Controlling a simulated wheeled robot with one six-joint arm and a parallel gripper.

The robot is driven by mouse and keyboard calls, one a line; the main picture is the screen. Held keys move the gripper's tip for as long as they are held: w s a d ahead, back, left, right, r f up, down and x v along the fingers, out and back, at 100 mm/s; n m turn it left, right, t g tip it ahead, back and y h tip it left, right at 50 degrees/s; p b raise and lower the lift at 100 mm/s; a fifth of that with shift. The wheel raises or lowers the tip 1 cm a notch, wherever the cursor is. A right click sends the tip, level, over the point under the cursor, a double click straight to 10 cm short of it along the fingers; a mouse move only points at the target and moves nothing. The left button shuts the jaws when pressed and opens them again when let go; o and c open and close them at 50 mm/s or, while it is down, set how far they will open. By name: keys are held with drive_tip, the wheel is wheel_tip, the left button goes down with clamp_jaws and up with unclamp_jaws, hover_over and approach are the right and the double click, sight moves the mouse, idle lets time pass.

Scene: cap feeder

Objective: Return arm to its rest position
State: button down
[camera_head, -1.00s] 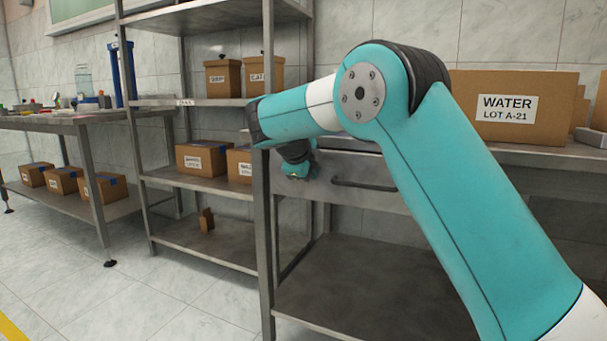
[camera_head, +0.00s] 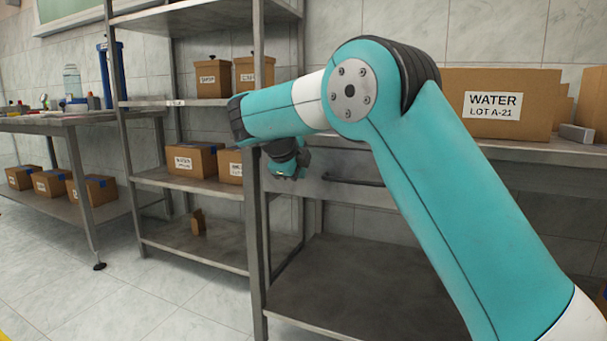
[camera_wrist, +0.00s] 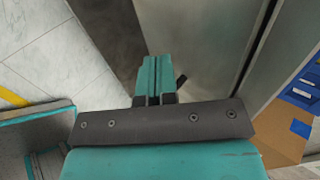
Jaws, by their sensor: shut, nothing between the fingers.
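My arm reaches in from the right in the head view, bent at a high elbow, with its forearm pointing left. Its wrist end hangs in front of the steel shelf post, left of the drawer handle (camera_head: 352,181). In the wrist view my gripper (camera_wrist: 156,62) has its two teal fingers side by side with only a thin seam between them. It is shut and holds nothing. The fingertips are hard to make out in the head view.
A steel rack (camera_head: 190,177) with cardboard boxes stands left of my wrist. A WATER box (camera_head: 510,128) sits on the bench to the right. A workbench (camera_head: 70,118) stands far left. The wrist view shows a metal surface (camera_wrist: 195,40) near the fingers and open floor (camera_wrist: 50,55) to the left.

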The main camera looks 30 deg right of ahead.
drive_tip(key=a+p+v, duration=0.1)
drive_tip(key=p+v, duration=0.3)
drive_tip(key=v, duration=0.6)
drive_tip(key=s+a+f+n+g+y, duration=0.2)
drive_tip(key=s+a+f+n+y, duration=0.2)
drive_tip(key=s+n, duration=0.8)
drive_tip(key=s+a+f+n+g+y, duration=0.2)
drive_tip(key=s+a+f+n+y, duration=0.15)
drive_tip(key=s+n, duration=0.8)
drive_tip(key=s+a+f+n+g+y, duration=0.25)
drive_tip(key=s+a+n+y, duration=0.2)
drive_tip(key=s+n, duration=0.75)
wheel_tip(320, 180, up, 38)
drive_tip(key=p, duration=3.9)
drive_tip(key=shift+s+a+f+t, duration=0.2)
drive_tip(key=shift+s+a+t, duration=0.15)
drive_tip(key=shift+s, duration=0.05)
